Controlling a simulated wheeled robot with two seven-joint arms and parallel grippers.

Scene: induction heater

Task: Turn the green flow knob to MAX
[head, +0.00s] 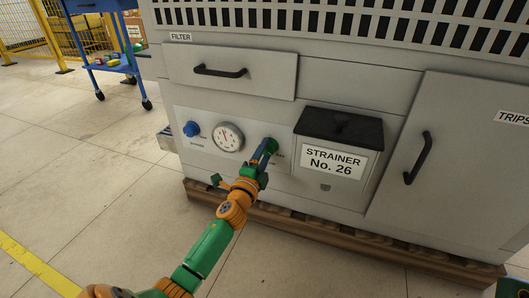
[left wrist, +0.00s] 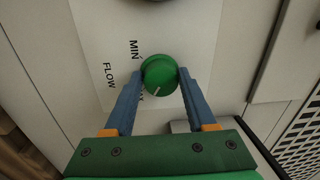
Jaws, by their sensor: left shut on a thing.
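The green flow knob (left wrist: 160,75) sits on a pale panel lettered "MIN" and "FLOW" in the left wrist view. A short white mark on the knob points down and slightly left in that view, close to a label mostly hidden by the left finger. My left gripper (left wrist: 157,82) is shut on the knob, one blue finger on each side. In the head view my left gripper (head: 267,152) reaches the panel right of the gauge and mostly covers the knob.
A round gauge (head: 228,137) and a blue knob (head: 191,129) are left of my gripper. The strainer box (head: 330,162) with a black lid stands out close on its right. The filter drawer (head: 268,76) is above. A wooden pallet (head: 330,237) runs below the cabinet.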

